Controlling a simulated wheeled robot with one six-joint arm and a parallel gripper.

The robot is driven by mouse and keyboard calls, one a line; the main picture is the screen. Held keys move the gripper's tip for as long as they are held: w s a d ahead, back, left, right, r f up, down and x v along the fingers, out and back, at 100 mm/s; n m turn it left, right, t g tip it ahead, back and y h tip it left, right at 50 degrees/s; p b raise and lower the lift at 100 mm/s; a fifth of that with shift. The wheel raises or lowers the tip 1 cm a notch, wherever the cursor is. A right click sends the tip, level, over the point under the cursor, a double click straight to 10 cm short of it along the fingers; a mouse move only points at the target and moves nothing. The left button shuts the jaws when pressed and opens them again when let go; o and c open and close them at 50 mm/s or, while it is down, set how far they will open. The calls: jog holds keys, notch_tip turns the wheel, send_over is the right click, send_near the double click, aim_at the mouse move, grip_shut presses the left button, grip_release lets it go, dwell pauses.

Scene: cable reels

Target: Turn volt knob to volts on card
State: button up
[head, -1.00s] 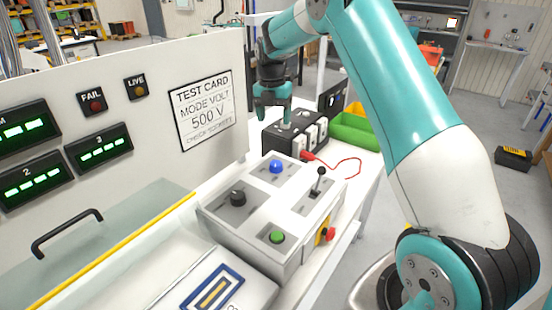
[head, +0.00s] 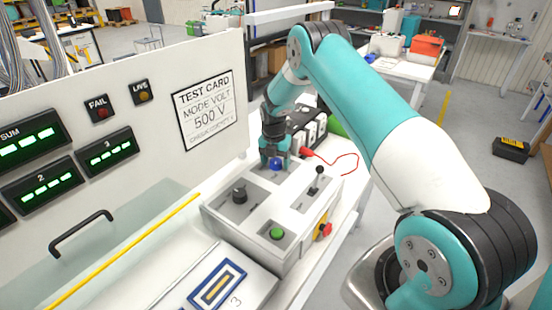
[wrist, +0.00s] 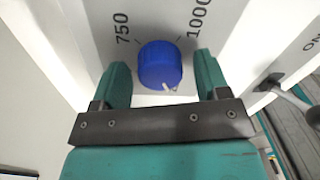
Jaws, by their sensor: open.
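The test card (head: 203,108) on the upright panel reads "MODE VOLT" and "500 V". The blue knob (wrist: 160,65) sits on the control box (head: 290,238). In the wrist view, the printed marks 750 and 1000 show beyond the knob, and a small white pointer shows on its near right side. My gripper (wrist: 160,85) is open, with one teal finger on each side of the knob and visible gaps to it. In the head view, my gripper (head: 274,158) is just above and behind the blue knob (head: 276,164), partly hiding it.
The control box also carries a black knob (head: 239,193), a black lever (head: 317,180), a green button (head: 278,233) and a red stop button (head: 326,230). A red lead (head: 340,160) lies behind the box. Displays (head: 107,151) line the panel at left.

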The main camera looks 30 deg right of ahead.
jog(key=c, duration=0.9)
jog(key=shift+c, duration=0.2)
